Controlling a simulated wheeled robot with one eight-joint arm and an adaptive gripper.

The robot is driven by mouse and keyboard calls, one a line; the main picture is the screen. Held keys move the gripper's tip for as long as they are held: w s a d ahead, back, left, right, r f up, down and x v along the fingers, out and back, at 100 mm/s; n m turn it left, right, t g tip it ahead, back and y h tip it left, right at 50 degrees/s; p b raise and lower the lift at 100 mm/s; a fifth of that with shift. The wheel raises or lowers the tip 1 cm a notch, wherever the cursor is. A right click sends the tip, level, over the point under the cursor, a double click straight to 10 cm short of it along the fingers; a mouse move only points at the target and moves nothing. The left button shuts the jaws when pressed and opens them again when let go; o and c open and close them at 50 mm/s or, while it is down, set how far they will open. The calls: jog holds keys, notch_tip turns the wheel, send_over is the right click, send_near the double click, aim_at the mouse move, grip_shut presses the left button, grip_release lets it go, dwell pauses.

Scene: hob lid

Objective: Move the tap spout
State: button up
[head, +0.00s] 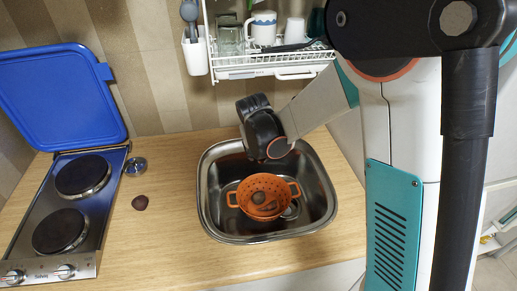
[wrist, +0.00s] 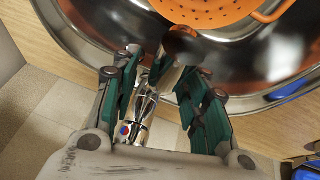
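The chrome tap spout (wrist: 168,72) shows in the wrist view, with a dark round end pointing toward the sink bowl. It rises from the tap body (wrist: 135,128), which has a red and blue mark. My gripper (wrist: 165,70) is open, with a green-padded finger on each side of the spout. I cannot tell whether either pad touches it. In the head view my gripper (head: 262,132) is over the back rim of the sink (head: 212,222) and hides the tap.
An orange colander (head: 262,187) with a dark round item inside stands in the sink. A dish rack (head: 270,62) hangs above. The counter's front left is clear.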

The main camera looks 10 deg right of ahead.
jog(key=v, duration=1.2)
dwell(0.3)
jog(key=shift+s+d+r, duration=0.15)
jog(key=shift+s+r, duration=0.05)
jog(key=shift+r, duration=0.05)
jog(key=s+d+r, duration=0.1)
jog(key=s+d, duration=0.2)
jog(key=s, duration=0.4)
jog(key=s+d+r+m+t+y, duration=0.1)
jog(key=s+d, duration=0.1)
jog(key=s, duration=0.6)
jog(key=s+d+r+t, duration=0.1)
jog(key=s+d, duration=0.2)
jog(key=s, duration=0.5)
jog(key=shift+d+r+b, duration=0.35)
jog(key=shift+b, duration=0.1)
